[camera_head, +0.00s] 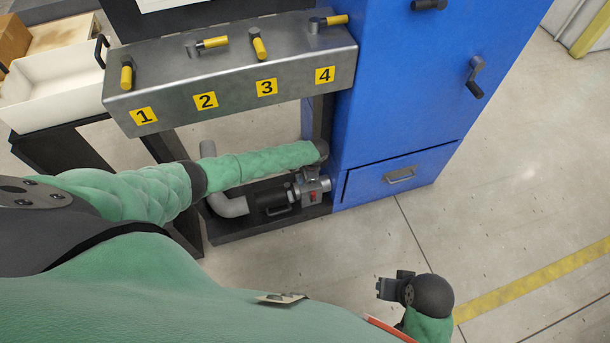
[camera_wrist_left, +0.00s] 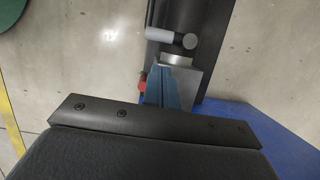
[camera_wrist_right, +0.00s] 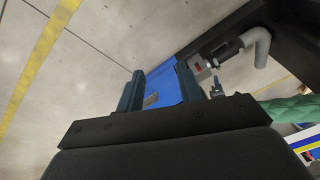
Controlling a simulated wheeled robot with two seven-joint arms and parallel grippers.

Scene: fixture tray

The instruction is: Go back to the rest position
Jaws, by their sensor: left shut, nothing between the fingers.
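My left arm comes in from the left in a green sleeve. Its gripper (camera_head: 309,175) is small and partly hidden below the sleeve's end, over the pump. In the left wrist view my left gripper (camera_wrist_left: 177,65) has its fingers together, with nothing between them. My right gripper (camera_head: 387,288) is at lower right in the head view, over bare floor. In the right wrist view my right gripper (camera_wrist_right: 160,78) has its two dark fingers apart. The blue cabinet shows in the gap beyond them, and no object is held.
A blue cabinet (camera_head: 425,85) with a drawer handle (camera_head: 400,175) stands at right. A metal box (camera_head: 230,75) with several numbered yellow-handled levers is at the back. A pump (camera_head: 270,197) sits low beneath it. A white tray (camera_head: 55,85) is at upper left. The floor at right is clear.

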